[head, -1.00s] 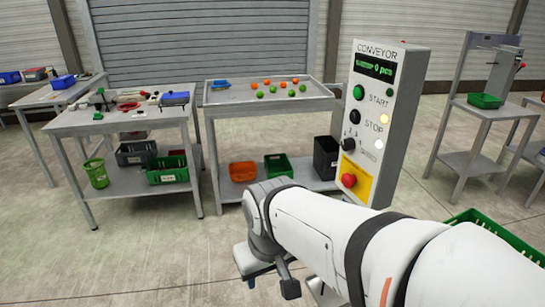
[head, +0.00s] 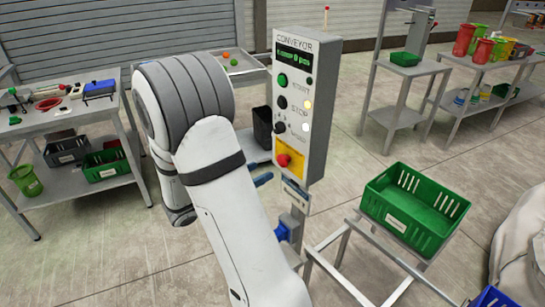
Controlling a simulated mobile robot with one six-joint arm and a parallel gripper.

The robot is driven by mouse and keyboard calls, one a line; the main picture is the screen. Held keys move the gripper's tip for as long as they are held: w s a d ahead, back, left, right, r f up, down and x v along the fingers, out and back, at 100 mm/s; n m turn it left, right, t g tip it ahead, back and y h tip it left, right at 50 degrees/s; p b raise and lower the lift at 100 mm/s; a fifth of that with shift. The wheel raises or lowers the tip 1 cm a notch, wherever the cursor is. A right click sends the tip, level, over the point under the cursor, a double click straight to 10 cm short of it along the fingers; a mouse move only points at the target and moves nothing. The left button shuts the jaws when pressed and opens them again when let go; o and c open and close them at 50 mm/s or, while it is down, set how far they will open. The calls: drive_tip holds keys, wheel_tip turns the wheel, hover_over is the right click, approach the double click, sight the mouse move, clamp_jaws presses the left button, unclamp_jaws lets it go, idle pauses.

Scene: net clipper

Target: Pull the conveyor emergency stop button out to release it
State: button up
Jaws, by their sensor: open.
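The conveyor control box (head: 310,120) stands upright on a post right of my arm in the head view. The red emergency stop button (head: 284,160) sits on a yellow plate (head: 297,172) low on its front face. My arm crosses the left side of the view and hides most of my gripper (head: 264,171). Its fingertips show just left of and slightly below the button, spread apart and empty. They appear apart from the button, but the exact gap in depth is unclear.
A green crate (head: 415,205) rests on a metal frame at the right. A blue fitting (head: 282,232) is on the post below the box. Tables with parts and bins stand at the left and back right. Bare floor lies between the box and the back tables.

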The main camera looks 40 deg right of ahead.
sight(279, 160)
drive_tip(key=d+p, duration=0.1)
drive_tip(key=d, duration=0.6)
drive_tip(key=shift+w+d, duration=0.1)
drive_tip(key=shift+d, duration=0.3)
